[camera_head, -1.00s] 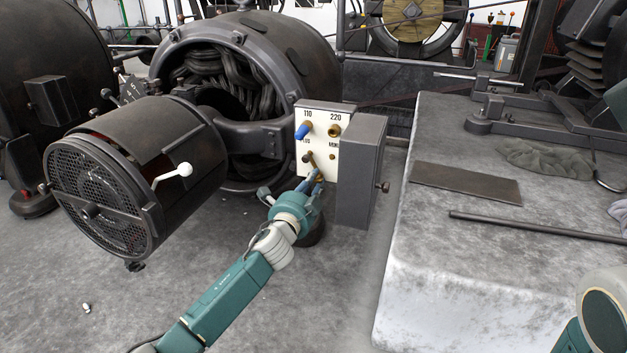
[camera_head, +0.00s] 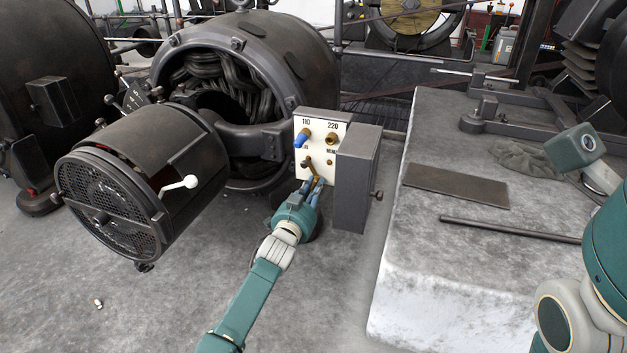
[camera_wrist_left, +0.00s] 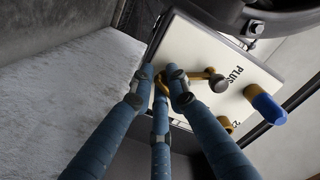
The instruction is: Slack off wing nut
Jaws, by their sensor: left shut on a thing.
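The pale terminal board (camera_head: 341,142) carries the marks 110 and 220. My left gripper (camera_head: 315,183) is at its lower part, with blue fingers closed around a small brass piece, seemingly the wing nut. In the left wrist view the left gripper (camera_wrist_left: 161,84) has its fingertips around this brass wing nut (camera_wrist_left: 160,90), which they largely hide. Beside it a brass arm (camera_wrist_left: 200,75) reaches to a grey post (camera_wrist_left: 219,83) near the word PLUS. My right gripper is not in view; only parts of the right arm show at the right edge.
A blue-capped terminal (camera_head: 301,138) and a brass terminal (camera_head: 332,138) sit above the gripper. A grey box (camera_head: 356,185) adjoins the board on the right. A mesh-ended drum (camera_head: 150,190) stands left. A pale block (camera_head: 450,270) with a rod and plate lies right.

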